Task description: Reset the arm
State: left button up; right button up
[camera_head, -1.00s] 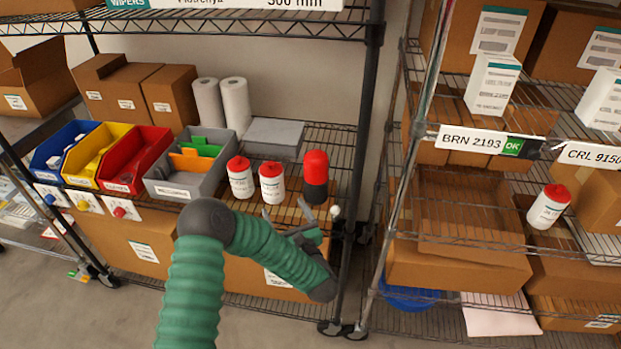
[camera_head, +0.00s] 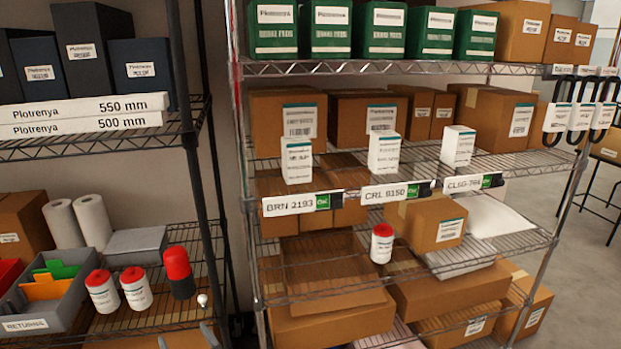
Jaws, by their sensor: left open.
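My left gripper (camera_head: 187,338) shows only as grey fingertips at the bottom edge, left of centre. The fingers are apart with nothing seen between them. The rest of that arm is out of the picture. Just beyond the fingertips, on the left rack's shelf, stand two white bottles with red caps (camera_head: 103,291) (camera_head: 136,288) and a dark bottle with a red top (camera_head: 179,272). They are apart from the fingers. Another white bottle with a red cap (camera_head: 382,244) stands on the right rack. My right gripper is not in view.
The left rack's post (camera_head: 189,150) stands near my left gripper. A grey bin (camera_head: 45,315) with green and orange dividers sits at the left. The right rack (camera_head: 420,330) holds brown cartons, small white boxes and green boxes. Open floor (camera_head: 575,285) lies at the far right.

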pick_arm(q)
jog(key=s+d+r+m+g+h+p, duration=0.1)
jog(key=d+r+m+h+p, duration=0.15)
jog(key=d+m+h, duration=0.65)
jog(key=s+d+r+m+g+h+p, duration=0.1)
jog(key=s+d+m+h+p, duration=0.3)
jog(key=m, duration=1.1)
jog(key=s+a+r+m+g+y+p, duration=0.1)
jog(key=s+m+g+y+p, duration=0.1)
jog(key=s+m+g, duration=0.7)
jog(key=s+m, duration=0.8)
jog(key=s, duration=0.3)
jog(key=shift+s+a+r, duration=0.35)
jog(key=shift+a+r, duration=0.05)
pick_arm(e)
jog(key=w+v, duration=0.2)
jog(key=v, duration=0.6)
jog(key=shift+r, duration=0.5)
pick_arm(q)
jog(key=shift+s+a, duration=0.1)
jog(key=shift+a, duration=0.05)
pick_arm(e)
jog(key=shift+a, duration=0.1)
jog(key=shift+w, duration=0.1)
